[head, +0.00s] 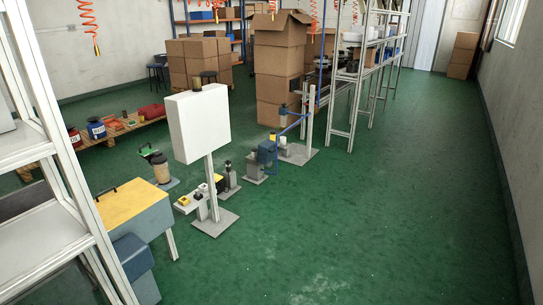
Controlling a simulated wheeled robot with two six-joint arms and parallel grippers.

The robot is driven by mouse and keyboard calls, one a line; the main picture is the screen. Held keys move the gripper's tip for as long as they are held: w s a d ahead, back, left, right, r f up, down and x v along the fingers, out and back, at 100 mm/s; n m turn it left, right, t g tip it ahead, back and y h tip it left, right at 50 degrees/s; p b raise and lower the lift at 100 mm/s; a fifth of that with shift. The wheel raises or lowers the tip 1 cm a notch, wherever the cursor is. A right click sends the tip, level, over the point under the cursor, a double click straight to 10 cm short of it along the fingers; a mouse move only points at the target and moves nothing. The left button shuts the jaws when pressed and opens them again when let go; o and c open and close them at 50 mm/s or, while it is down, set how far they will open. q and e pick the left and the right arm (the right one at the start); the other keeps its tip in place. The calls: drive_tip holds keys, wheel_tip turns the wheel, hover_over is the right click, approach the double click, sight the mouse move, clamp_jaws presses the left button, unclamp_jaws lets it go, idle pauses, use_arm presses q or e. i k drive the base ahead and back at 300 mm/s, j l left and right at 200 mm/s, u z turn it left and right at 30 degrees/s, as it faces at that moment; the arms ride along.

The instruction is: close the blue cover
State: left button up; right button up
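No part of the view is clearly a blue cover. A blue box-shaped part (267,151) stands on a grey post at mid-floor, beside a blue bar (293,124). A dark blue-grey bin-like object (131,256) is at the lower left, partly hidden by the white frame. I cannot tell whether either is the cover, or whether it is open. Neither of my grippers is in view.
A white panel on a post (197,125) stands at centre left. A yellow-topped bench (133,203) and a white frame (75,185) fill the left. Stacked cartons (279,72) and white racks (347,90) stand behind. The green floor (400,210) is clear at right.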

sight(266, 149)
drive_tip(key=i+z, duration=0.3)
drive_tip(key=i, duration=0.7)
drive_tip(key=i+l, duration=0.1)
drive_tip(key=i, duration=0.85)
drive_tip(key=i+l, duration=0.1)
drive_tip(key=i, duration=0.85)
